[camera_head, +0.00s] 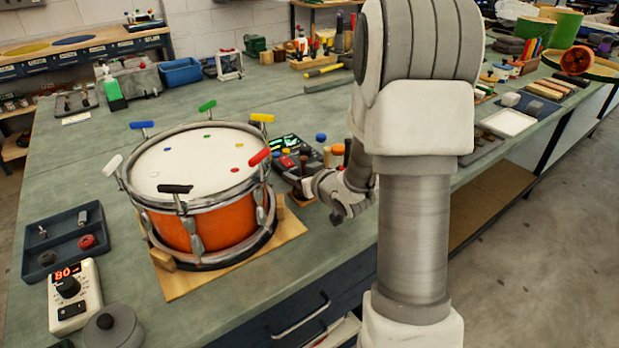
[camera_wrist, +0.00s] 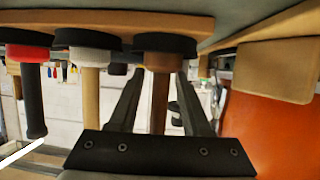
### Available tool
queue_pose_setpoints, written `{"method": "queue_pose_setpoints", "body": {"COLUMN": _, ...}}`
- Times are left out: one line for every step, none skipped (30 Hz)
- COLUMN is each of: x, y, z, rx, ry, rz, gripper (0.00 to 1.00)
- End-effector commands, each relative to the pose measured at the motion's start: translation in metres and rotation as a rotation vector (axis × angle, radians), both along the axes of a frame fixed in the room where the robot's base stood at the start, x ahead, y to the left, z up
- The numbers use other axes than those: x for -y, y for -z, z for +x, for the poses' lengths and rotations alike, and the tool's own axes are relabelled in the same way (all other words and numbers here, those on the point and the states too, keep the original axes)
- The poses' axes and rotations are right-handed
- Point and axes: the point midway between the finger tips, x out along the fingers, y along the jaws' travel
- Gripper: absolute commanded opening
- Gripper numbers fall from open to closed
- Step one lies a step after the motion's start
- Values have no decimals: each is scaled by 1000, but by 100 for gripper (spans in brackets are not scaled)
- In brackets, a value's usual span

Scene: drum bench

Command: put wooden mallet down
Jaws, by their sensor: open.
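In the wrist view, which is upside down, the wooden mallet (camera_wrist: 159,103) has a brown head and a brown handle. Its head sits at a black round seat on a wooden rack (camera_wrist: 110,19), with the handle upright. My gripper (camera_wrist: 160,73) is open, with one dark finger on each side of the handle and visible gaps between. Beside it in the rack stand a mallet with a pale head and light handle (camera_wrist: 91,100) and one with a red head and black handle (camera_wrist: 33,95). In the head view my wrist hides most of the rack and my fingers.
The orange drum (camera_head: 208,233) on its wooden base (camera_head: 180,282) stands close left of my gripper. It also shows in the wrist view (camera_wrist: 262,130). A dark tray (camera_head: 66,240) and a dial box (camera_head: 74,297) lie farther left. The bench's front edge is near.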

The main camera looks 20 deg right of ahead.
Motion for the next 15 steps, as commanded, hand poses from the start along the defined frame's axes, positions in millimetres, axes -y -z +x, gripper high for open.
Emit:
{"method": "queue_pose_setpoints", "body": {"x": 2, "y": -4, "z": -8, "rx": -1, "ry": 2, "rz": 0, "gripper": 48}}
{"method": "queue_pose_setpoints", "body": {"x": 3, "y": -7, "z": -13, "rx": 0, "ry": 3, "rz": 0, "gripper": 48}}
{"method": "queue_pose_setpoints", "body": {"x": 4, "y": -10, "z": -20, "rx": 0, "ry": 4, "rz": 0, "gripper": 48}}
{"method": "queue_pose_setpoints", "body": {"x": 4, "y": -13, "z": -26, "rx": 0, "ry": 4, "rz": 0, "gripper": 48}}
{"method": "queue_pose_setpoints", "body": {"x": 5, "y": -16, "z": -33, "rx": 0, "ry": 4, "rz": -1, "gripper": 48}}
{"method": "queue_pose_setpoints", "body": {"x": 7, "y": -20, "z": -42, "rx": 0, "ry": 6, "rz": -1, "gripper": 48}}
{"method": "queue_pose_setpoints", "body": {"x": 8, "y": -23, "z": -49, "rx": 1, "ry": 6, "rz": -1, "gripper": 48}}
{"method": "queue_pose_setpoints", "body": {"x": 8, "y": -26, "z": -56, "rx": 0, "ry": 5, "rz": -1, "gripper": 48}}
{"method": "queue_pose_setpoints", "body": {"x": 9, "y": -30, "z": -65, "rx": 0, "ry": 6, "rz": -1, "gripper": 48}}
{"method": "queue_pose_setpoints", "body": {"x": 10, "y": -33, "z": -72, "rx": 0, "ry": 6, "rz": -1, "gripper": 48}}
{"method": "queue_pose_setpoints", "body": {"x": 11, "y": -36, "z": -79, "rx": 1, "ry": 5, "rz": -1, "gripper": 48}}
{"method": "queue_pose_setpoints", "body": {"x": 11, "y": -36, "z": -86, "rx": 2, "ry": 4, "rz": 0, "gripper": 48}}
{"method": "queue_pose_setpoints", "body": {"x": 11, "y": -33, "z": -86, "rx": 5, "ry": 3, "rz": -1, "gripper": 48}}
{"method": "queue_pose_setpoints", "body": {"x": 11, "y": -33, "z": -87, "rx": 5, "ry": 0, "rz": -2, "gripper": 48}}
{"method": "queue_pose_setpoints", "body": {"x": 11, "y": -35, "z": -90, "rx": 5, "ry": 1, "rz": 0, "gripper": 48}}
